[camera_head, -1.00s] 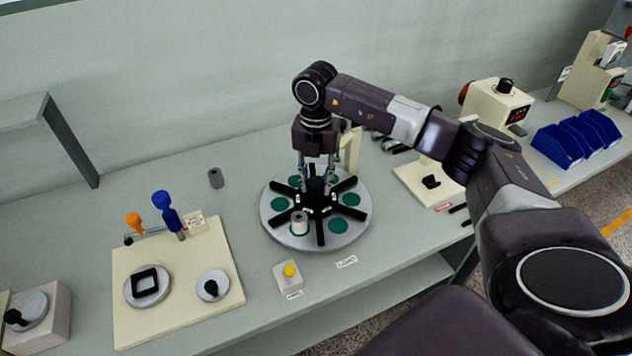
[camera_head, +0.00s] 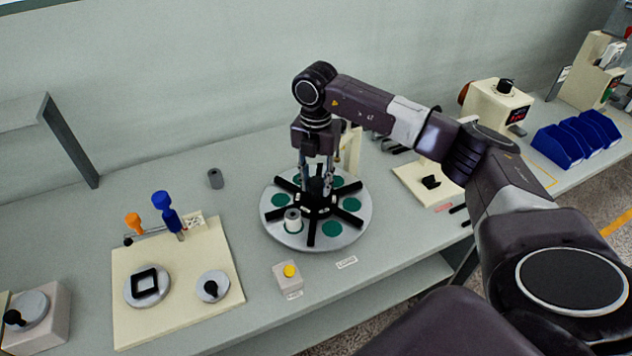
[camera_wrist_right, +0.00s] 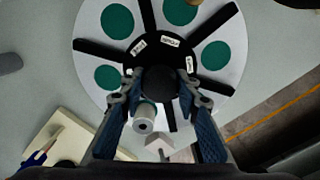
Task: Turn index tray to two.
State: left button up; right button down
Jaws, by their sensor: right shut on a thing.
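The index tray (camera_head: 355,231) is a round grey disc with black spokes and green round pads between them. It also shows in the right wrist view (camera_wrist_right: 84,22), with small white labels around its black hub. A grey-white spindle piece (camera_head: 292,221) stands on one pad at the front left of the tray; it shows near the fingers in the wrist view (camera_wrist_right: 144,118). My right gripper (camera_head: 316,190) points down over the tray's middle and is shut on the dark round central knob (camera_wrist_right: 160,82). My left gripper is not in view.
A box with a yellow button (camera_head: 289,271) stands in front of the tray, beside a small label (camera_head: 346,262). A cream board (camera_head: 180,325) with blue and orange handled tools is at left. Blue bins (camera_head: 578,138) are at far right.

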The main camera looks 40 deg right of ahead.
jog(key=shift+w+r, duration=0.1)
jog(key=c, duration=1.4)
grip_release()
jog(key=shift+c, duration=0.2)
notch_tip(320, 180, up, 12)
